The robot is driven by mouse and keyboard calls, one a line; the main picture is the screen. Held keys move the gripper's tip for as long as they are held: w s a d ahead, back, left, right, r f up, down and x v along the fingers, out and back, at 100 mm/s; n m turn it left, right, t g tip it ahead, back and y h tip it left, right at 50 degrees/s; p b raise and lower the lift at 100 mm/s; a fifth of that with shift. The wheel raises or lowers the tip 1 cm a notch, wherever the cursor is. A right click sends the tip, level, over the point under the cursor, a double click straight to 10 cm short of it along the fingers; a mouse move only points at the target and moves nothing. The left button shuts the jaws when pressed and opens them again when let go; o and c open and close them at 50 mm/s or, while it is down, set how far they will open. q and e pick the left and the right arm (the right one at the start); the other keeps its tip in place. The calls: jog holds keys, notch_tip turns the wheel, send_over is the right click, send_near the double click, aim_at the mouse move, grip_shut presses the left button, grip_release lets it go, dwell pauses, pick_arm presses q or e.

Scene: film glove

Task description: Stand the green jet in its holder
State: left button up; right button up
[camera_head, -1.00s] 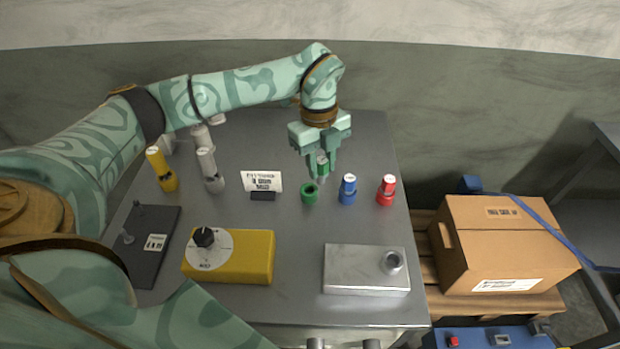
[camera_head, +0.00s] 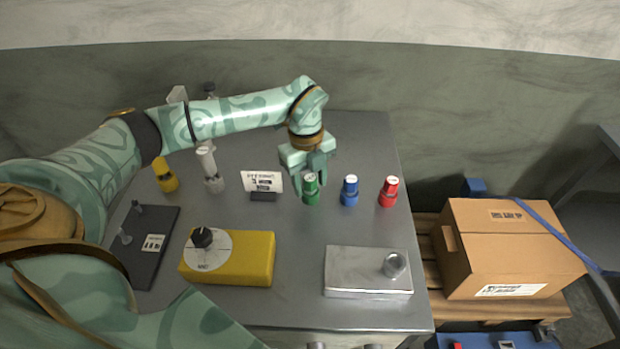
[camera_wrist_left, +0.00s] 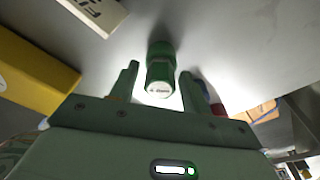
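The green jet (camera_head: 311,181) stands upright in its green holder (camera_head: 311,199) on the grey table. In the left wrist view the jet's pale labelled end (camera_wrist_left: 159,90) faces me, with the dark green holder (camera_wrist_left: 160,48) beyond it. My left gripper (camera_head: 311,176) is just above and around the jet's upper part. In the left wrist view its two fingers (camera_wrist_left: 160,75) stand apart on either side of the jet, with gaps showing between. My right gripper is not in view.
A blue jet (camera_head: 349,190) and a red jet (camera_head: 388,191) stand close on the right. A label stand (camera_head: 262,183) is on the left, with grey (camera_head: 209,170) and yellow (camera_head: 165,175) jets beyond. A yellow box (camera_head: 245,258) and a metal block (camera_head: 355,270) lie nearer.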

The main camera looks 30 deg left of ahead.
pick_arm(q)
jog(key=shift+r, duration=0.2)
notch_tip(320, 180, up, 12)
jog(key=a+p, duration=0.1)
jog(key=p, duration=0.1)
jog(key=shift+w, duration=0.3)
jog(key=shift+a+f, duration=0.1)
jog(key=shift+f, duration=0.1)
